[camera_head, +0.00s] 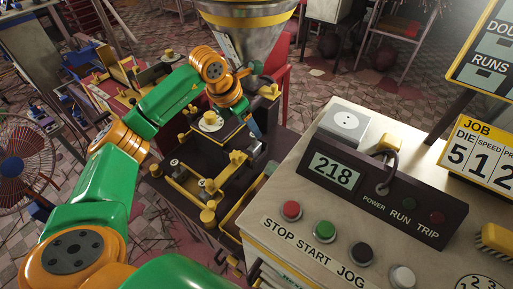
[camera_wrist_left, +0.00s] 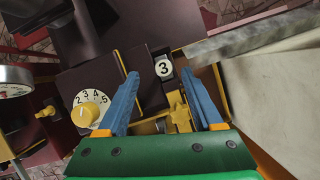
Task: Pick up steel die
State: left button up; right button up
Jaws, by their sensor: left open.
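My left arm reaches in from the left in the head view, and its gripper (camera_head: 254,126) is over the back right of the dark machine bench, partly hidden by its own wrist. In the left wrist view the blue fingers (camera_wrist_left: 160,76) are open and apart. Nothing is visibly held. My right gripper is not in view.
A dial numbered 1 to 5 (camera_wrist_left: 90,108) with a yellow knob sits left of the fingers. A pale-topped control console (camera_head: 290,225) stands close on the right, with a 218 display (camera_head: 336,172). A job board (camera_head: 480,155) shows die 5. A large steel hopper (camera_head: 262,45) stands behind.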

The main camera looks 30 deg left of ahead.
aim_at(254, 145)
pick_arm(q)
jog(key=x, duration=0.2)
jog(key=p+x, duration=0.1)
jog(key=x, duration=0.1)
jog(key=shift+d+f, duration=0.25)
jog(key=shift+f, duration=0.45)
grip_shut()
jog(key=shift+w+r, duration=0.1)
dwell(0.6)
